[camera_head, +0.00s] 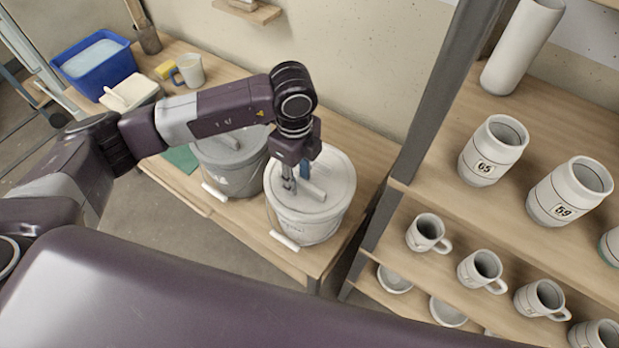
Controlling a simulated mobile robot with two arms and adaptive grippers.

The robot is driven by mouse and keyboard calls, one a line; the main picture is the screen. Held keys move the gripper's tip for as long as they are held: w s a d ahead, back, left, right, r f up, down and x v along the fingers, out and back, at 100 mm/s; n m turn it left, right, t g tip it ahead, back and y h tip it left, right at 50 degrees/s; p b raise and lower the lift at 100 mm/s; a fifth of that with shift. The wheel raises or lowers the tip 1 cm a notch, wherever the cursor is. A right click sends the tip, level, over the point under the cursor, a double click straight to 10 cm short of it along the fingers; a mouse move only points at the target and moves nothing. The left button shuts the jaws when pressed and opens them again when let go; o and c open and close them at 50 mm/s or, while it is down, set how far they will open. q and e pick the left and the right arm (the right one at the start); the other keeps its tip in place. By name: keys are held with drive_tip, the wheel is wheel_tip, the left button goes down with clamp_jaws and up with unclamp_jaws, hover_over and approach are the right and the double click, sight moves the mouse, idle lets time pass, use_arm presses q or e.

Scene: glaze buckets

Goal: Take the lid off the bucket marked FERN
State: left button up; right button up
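Two lidded grey-white buckets stand side by side on the wooden table. The right bucket (308,228) has faint lettering on its front, too small to read for sure. Its pale lid (335,172) is on, with a bar-like handle (313,191) on top. The left bucket (230,178) also has its lid (222,150) on, partly behind my arm. My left gripper (289,184) points down over the right bucket's lid, its fingers at the left end of the handle. I cannot tell whether they grip it. My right gripper does not show.
Shelves with jars (493,152) and mugs (427,232) rise close on the right, behind a dark post (425,110).

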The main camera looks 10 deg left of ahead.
use_arm(q)
clamp_jaws()
drive_tip(key=shift+r, duration=0.1)
